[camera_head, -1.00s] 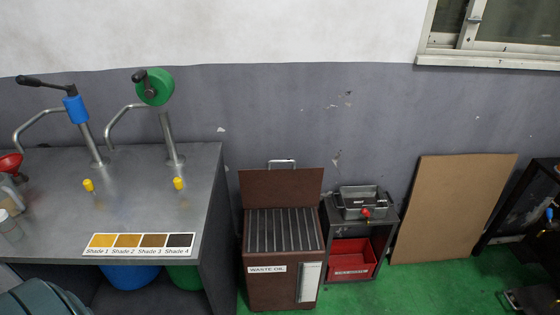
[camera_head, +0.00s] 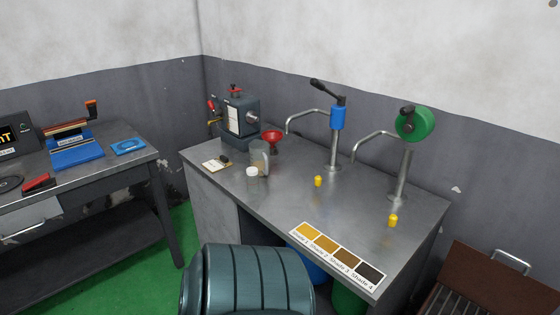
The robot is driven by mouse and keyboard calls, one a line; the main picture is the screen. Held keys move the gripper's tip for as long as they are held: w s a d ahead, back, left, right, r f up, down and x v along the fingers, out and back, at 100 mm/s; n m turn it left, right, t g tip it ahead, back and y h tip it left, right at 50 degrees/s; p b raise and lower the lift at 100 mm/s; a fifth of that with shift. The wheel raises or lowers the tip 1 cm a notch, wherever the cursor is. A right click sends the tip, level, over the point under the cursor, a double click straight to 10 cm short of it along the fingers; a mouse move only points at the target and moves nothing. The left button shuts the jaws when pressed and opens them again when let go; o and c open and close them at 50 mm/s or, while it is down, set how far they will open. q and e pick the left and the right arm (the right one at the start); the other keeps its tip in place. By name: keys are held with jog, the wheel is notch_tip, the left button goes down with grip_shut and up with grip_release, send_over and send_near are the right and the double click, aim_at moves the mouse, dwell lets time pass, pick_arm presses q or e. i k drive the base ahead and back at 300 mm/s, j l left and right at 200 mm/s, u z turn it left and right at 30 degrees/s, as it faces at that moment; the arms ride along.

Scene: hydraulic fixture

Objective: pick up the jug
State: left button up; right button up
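The jug (camera_head: 259,157) appears to be the clear, greyish see-through vessel standing upright near the left back part of the metal workbench (camera_head: 290,205). A small white-capped container (camera_head: 252,173) stands just in front of it and covers a little of its lower side. Neither of my grippers is in view.
A dark ribbed teal object (camera_head: 245,280) stands before the bench. Behind the jug is a grey machine (camera_head: 236,112); a blue-handled pump (camera_head: 337,118) and green-wheeled pump (camera_head: 414,124) rise to the right. Green floor (camera_head: 190,225) shows between the benches.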

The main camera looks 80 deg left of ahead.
aim_at(262, 161)
jog(key=u, duration=2.65)
jog(key=z, duration=1.8)
jog(key=u, duration=1.8)
jog(key=i+j+u, duration=0.25)
